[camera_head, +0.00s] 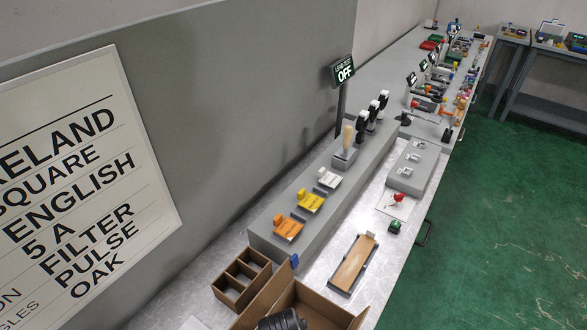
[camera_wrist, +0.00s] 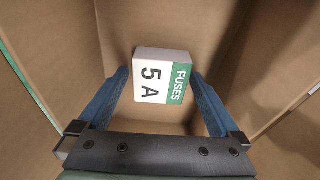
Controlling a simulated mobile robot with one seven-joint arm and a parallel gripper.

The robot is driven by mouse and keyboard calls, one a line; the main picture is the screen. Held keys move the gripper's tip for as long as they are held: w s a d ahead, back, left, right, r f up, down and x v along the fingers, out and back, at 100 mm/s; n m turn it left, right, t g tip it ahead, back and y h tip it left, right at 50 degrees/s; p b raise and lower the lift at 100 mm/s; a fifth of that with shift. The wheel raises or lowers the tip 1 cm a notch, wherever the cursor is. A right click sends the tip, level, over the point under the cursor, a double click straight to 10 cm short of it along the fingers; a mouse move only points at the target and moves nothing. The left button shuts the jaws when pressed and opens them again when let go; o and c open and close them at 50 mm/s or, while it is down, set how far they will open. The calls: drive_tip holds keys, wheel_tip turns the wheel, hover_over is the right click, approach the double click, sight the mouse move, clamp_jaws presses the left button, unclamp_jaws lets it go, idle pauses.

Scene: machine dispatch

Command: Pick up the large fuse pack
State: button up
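The fuse pack (camera_wrist: 162,75) is a white box with a green band, printed "FUSES" and "5 A". It lies at the bottom of a cardboard box (camera_wrist: 60,50) in the wrist view. My gripper (camera_wrist: 160,78) reaches into that box. Its blue fingers are open, one on each side of the pack, with a small gap visible at each side. In the head view the cardboard box (camera_head: 335,307) stands at the bottom edge with my dark wrist in it; the pack and the fingers are hidden there.
A brown divided organiser (camera_head: 241,278) stands left of the box. A tray with a wooden board (camera_head: 353,263) lies to the right. Behind is a grey raised ledge (camera_head: 265,238) with orange, yellow and white pieces. Box walls stand close around my gripper.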

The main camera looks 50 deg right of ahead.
drive_tip(key=c, duration=1.2)
drive_tip(key=shift+o, duration=0.2)
drive_tip(key=shift+r, duration=0.1)
